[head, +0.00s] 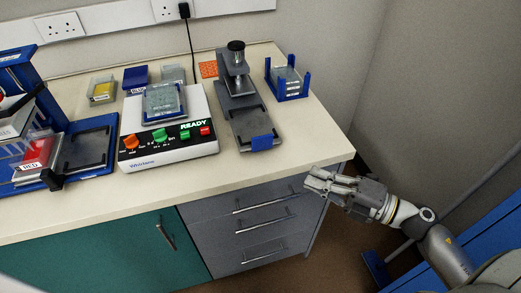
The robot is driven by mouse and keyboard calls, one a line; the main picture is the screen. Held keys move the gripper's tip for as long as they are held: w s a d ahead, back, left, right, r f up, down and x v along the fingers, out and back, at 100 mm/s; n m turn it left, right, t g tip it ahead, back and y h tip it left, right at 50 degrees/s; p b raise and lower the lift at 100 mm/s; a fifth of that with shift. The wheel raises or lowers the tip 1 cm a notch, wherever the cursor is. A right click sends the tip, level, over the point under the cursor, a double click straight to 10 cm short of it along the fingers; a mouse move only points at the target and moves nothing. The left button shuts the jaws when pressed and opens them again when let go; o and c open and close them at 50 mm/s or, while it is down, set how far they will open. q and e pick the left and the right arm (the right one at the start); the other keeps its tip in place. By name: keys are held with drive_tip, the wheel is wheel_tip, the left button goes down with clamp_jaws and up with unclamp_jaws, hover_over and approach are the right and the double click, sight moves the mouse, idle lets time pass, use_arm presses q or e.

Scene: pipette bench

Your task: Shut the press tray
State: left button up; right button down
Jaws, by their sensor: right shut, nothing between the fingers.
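The press (238,83) is a grey device with a black knob on top, standing towards the back right of the bench. Its flat grey tray (246,118) extends forward from under the press head, with a blue handle (262,142) at its front end. The tray looks empty and slid out. My right gripper (310,183) is shut and empty, in front of the bench's right front corner. It is apart from the tray, to the right of and nearer than the blue handle. My left gripper is not in view.
Left of the press, a white shaker (168,152) reads READY and carries a plate. A blue rack (288,86) stands right of the press, and a blue station (98,132) fills the bench's left end. Bare bench top (310,135) lies right of the tray.

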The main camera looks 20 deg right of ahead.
drive_tip(key=shift+n, duration=0.3)
drive_tip(key=p+x, duration=0.1)
drive_tip(key=x, duration=0.3)
drive_tip(key=p+x, duration=0.1)
drive_tip(key=x, duration=0.3)
drive_tip(key=w+d+p+x, duration=0.1)
drive_tip(key=x, duration=0.3)
drive_tip(key=shift+a+r, duration=0.15)
drive_tip(key=shift+r, duration=0.15)
drive_tip(key=shift+w+p, duration=0.35)
drive_tip(key=shift+w, duration=0.25)
